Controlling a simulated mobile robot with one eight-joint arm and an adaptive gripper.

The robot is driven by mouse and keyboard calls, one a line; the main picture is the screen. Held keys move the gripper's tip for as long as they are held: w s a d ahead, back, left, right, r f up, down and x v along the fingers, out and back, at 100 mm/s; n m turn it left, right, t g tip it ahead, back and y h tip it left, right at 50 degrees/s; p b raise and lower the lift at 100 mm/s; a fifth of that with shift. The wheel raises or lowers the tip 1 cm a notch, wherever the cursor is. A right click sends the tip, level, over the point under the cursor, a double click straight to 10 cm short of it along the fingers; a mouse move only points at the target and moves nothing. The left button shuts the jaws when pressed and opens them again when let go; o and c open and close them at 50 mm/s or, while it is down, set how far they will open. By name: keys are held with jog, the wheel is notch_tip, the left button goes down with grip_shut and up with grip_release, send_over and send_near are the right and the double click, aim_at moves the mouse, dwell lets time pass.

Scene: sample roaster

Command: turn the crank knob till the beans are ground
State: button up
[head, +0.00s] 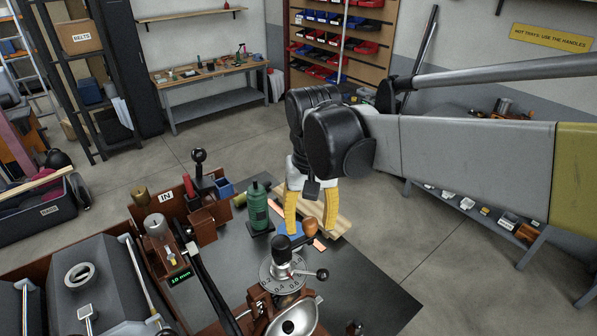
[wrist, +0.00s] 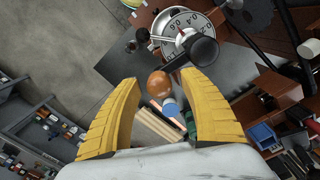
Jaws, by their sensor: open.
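The crank knob (head: 310,227) is a round brown wooden ball on the end of a dark crank arm. The arm runs from a black hub (head: 282,243) on top of the grinder, above a grey numbered dial (head: 268,275). My gripper (head: 311,222) points down with its yellow fingers spread, one on each side of the knob in the picture. In the wrist view the knob (wrist: 159,83) shows between the fingertips, with visible gaps on both sides. I cannot tell how deep it sits between them. The beans are not visible.
A green bottle-like item (head: 258,207) stands left of my gripper. Wooden slats (head: 335,222) lie behind the knob. A ball-ended lever (head: 322,274) sticks out beside the dial, above a metal bowl (head: 297,318). The dark tabletop (head: 375,290) is clear on the right.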

notch_tip(320, 180, up, 8)
jog(key=p, duration=0.5)
jog(key=shift+f, duration=0.35)
jog(key=s+d+f+t, duration=0.3)
jog(key=s+d+t, duration=0.4)
jog(key=s+d, duration=0.55)
notch_tip(320, 180, down, 32)
jog(key=w+b, duration=0.2)
jog(key=b, duration=3.1)
jog(key=shift+d+m, duration=0.4)
